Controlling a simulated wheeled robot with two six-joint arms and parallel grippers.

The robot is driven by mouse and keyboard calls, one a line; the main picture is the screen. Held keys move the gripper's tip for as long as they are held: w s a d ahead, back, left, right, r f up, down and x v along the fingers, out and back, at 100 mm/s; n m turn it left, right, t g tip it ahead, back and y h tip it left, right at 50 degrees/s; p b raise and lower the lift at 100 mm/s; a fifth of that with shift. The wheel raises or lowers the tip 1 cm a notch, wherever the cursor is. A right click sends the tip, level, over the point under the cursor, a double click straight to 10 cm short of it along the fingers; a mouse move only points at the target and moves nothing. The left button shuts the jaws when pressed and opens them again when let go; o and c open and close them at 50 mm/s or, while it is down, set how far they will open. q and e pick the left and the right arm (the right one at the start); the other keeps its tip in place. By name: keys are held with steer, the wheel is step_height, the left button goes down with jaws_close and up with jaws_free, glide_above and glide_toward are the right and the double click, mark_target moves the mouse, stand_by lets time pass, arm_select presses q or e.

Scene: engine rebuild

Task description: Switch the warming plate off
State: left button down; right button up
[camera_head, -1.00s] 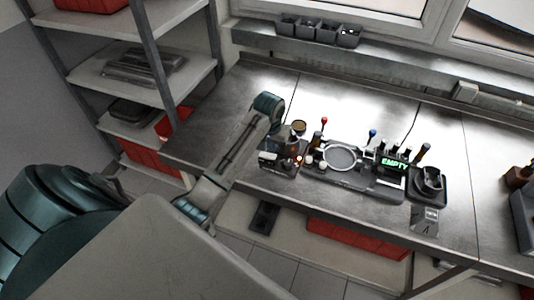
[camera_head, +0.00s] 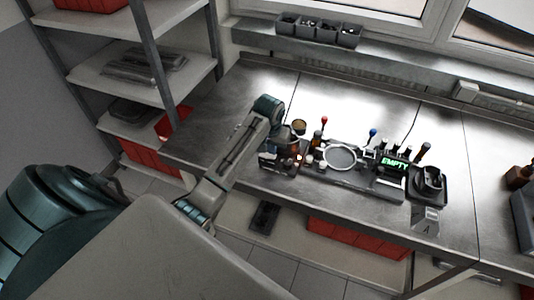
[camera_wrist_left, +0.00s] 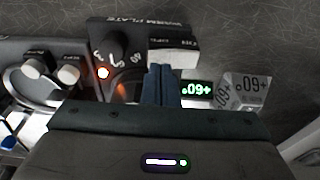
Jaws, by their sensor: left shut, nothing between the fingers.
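The warming plate (camera_head: 268,161) is at the left end of the row of devices on the steel bench, partly hidden by my left arm. In the left wrist view its dark housing (camera_wrist_left: 101,28) appears upside down, marked "WARM PLATE". Contact cannot be told. My right gripper is out of view.
A green "EMPTY" display (camera_head: 394,163) and a dark cup holder (camera_head: 429,182) are further right. The bench behind is mostly clear.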

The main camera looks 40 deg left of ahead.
arm_select(q)
steer(key=shift+f, duration=0.65)
steer(key=shift+r+p, duration=0.5)
steer(key=shift+r, duration=3.05)
